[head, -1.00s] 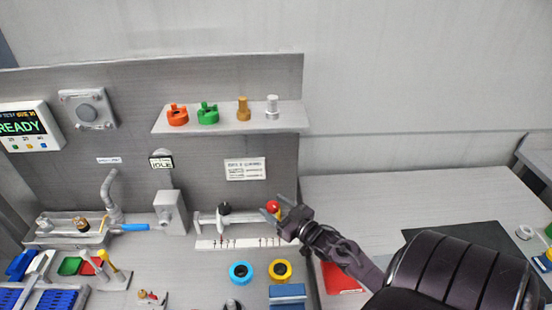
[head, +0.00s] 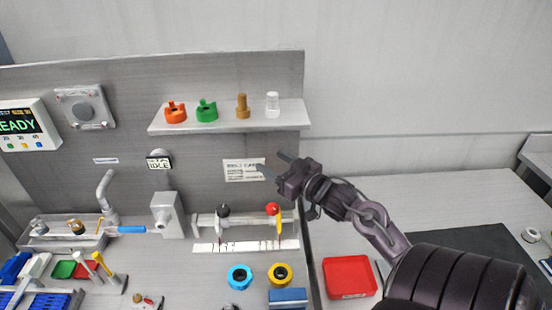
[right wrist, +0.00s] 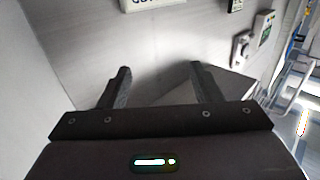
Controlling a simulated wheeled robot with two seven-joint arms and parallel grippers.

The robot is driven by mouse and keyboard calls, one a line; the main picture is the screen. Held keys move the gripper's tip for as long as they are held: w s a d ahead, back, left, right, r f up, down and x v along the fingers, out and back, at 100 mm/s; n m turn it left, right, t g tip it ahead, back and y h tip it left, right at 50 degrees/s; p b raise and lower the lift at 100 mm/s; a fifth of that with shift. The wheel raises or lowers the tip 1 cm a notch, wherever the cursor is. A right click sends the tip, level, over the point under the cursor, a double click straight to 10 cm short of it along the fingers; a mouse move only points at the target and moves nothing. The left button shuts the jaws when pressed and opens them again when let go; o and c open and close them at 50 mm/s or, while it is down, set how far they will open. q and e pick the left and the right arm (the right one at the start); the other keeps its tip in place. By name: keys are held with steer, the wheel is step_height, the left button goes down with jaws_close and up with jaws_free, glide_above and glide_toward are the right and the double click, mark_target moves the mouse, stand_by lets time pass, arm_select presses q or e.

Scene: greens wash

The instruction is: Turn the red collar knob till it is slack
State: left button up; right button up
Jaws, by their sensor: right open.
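The red collar knob (head: 271,209) sits on top of the right collar on the horizontal rail (head: 240,221), above a white scale strip. A yellow piece (head: 279,225) is beside the red knob. A black knob (head: 223,210) tops the left collar on the same rail. My right gripper (head: 272,164) is open and empty, above the red knob and apart from it, in front of the back panel. The right wrist view shows its two fingers (right wrist: 160,85) spread with nothing between them. The knob does not show clearly there. My left gripper is not in view.
A shelf (head: 228,126) with orange, green, brass and clear parts is above the rail. A blue ring (head: 240,276) and a yellow ring (head: 280,274) lie in front. A red tray (head: 348,277) is to the right. A grey block (head: 167,215) stands left of the rail.

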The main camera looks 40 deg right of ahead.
steer(key=shift+r, duration=1.4)
